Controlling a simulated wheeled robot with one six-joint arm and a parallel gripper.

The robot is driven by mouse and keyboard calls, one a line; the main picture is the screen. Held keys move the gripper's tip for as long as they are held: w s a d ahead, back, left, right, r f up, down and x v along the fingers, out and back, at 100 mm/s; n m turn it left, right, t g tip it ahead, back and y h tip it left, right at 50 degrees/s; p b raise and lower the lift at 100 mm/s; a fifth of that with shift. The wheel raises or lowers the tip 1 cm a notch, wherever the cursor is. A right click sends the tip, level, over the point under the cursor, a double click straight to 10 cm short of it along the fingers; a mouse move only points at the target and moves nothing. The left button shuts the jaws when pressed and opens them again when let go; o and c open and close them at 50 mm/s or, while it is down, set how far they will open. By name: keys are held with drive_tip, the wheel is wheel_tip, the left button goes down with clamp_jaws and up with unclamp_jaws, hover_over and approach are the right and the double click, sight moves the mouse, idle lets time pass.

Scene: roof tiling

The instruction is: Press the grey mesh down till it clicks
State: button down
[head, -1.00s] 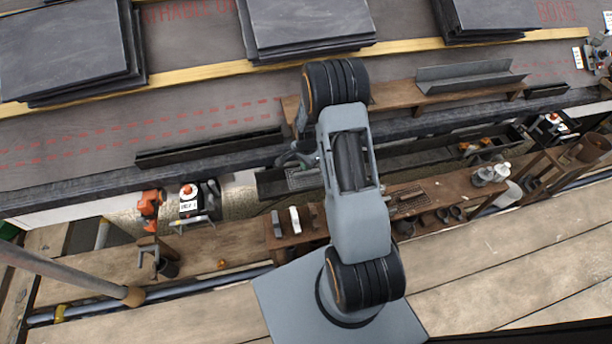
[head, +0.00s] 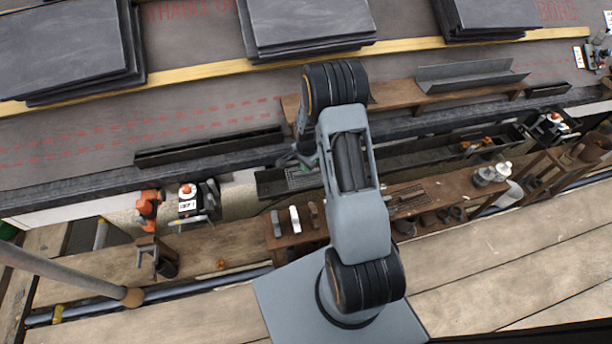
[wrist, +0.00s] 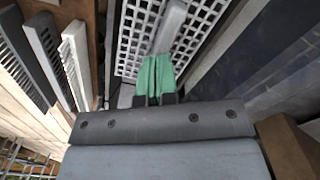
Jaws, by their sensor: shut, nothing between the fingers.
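The grey mesh (wrist: 198,38) is a light grid of square holes, seen close up at the top of the wrist view. A plain grey bar (wrist: 172,24) runs along its middle. In the head view, a bit of mesh (head: 299,179) shows in the dark gutter (head: 268,186), partly behind my arm. My gripper (wrist: 157,72) has green fingers, shut together with nothing between them. The fingertips overlap the near part of the mesh and bar in the wrist view; whether they touch cannot be told. How firmly the mesh is seated cannot be told.
A wooden bench (head: 283,240) beside the gutter carries several small comb-like pieces (head: 295,219). A second mesh piece (head: 405,203) lies on the bench right of my arm. An orange tool (head: 148,205) and a labelled device (head: 188,207) stand left. Slate stacks (head: 305,24) lie behind.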

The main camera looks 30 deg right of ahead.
drive_tip(key=shift+f+b, duration=0.4)
drive_tip(key=shift+f, duration=0.2)
drive_tip(key=shift+r, duration=0.15)
idle(0.6)
wheel_tip(320, 180, up, 9)
drive_tip(key=p, duration=0.6)
drive_tip(key=shift+p, duration=0.35)
idle(0.5)
